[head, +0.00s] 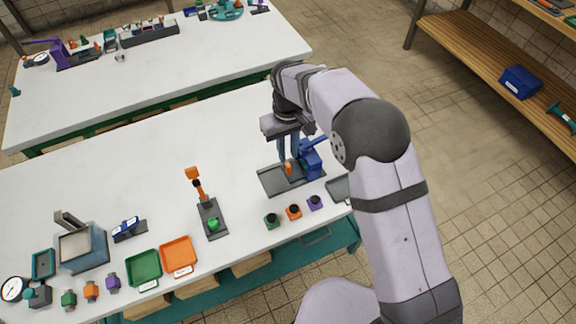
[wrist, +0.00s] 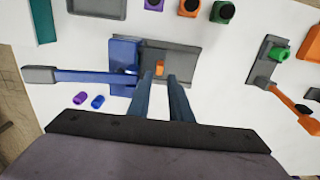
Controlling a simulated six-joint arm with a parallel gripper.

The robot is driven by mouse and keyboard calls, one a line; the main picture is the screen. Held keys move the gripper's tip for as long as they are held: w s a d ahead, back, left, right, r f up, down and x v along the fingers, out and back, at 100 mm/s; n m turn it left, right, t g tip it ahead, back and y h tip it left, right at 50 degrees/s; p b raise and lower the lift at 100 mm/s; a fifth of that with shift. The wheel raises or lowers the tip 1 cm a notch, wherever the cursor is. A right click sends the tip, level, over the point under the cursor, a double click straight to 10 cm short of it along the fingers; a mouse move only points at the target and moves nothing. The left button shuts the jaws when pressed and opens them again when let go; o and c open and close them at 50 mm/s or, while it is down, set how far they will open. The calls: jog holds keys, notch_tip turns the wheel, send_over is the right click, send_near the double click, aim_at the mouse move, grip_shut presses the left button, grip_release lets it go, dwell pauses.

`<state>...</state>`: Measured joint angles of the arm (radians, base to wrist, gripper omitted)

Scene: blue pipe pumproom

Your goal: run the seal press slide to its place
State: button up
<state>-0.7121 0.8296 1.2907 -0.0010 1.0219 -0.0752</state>
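The seal press is blue (head: 312,162) and stands at the right end of a dark grey base plate (head: 270,182) on the near bench. An upright orange knob (head: 289,169) stands on the plate beside the press body, apparently the slide's handle. In the wrist view the press (wrist: 124,66) has a long blue lever with a grey grip reaching left, and the knob (wrist: 159,70) shows small on the grey plate. My gripper (head: 288,156) points down over the knob. In the wrist view its fingers (wrist: 161,78) are apart, with the knob between or just beyond their tips; contact cannot be told.
Green, orange and purple black-topped pieces (head: 293,212) stand along the bench's front edge. A stand with an orange lever (head: 208,215) is left of the plate. Small purple and blue pieces (wrist: 89,100) lie by the press lever.

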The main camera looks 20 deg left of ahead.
aim_at(288, 165)
jog(key=shift+f+p, duration=1.25)
jog(key=shift+f, duration=2.4)
grip_shut()
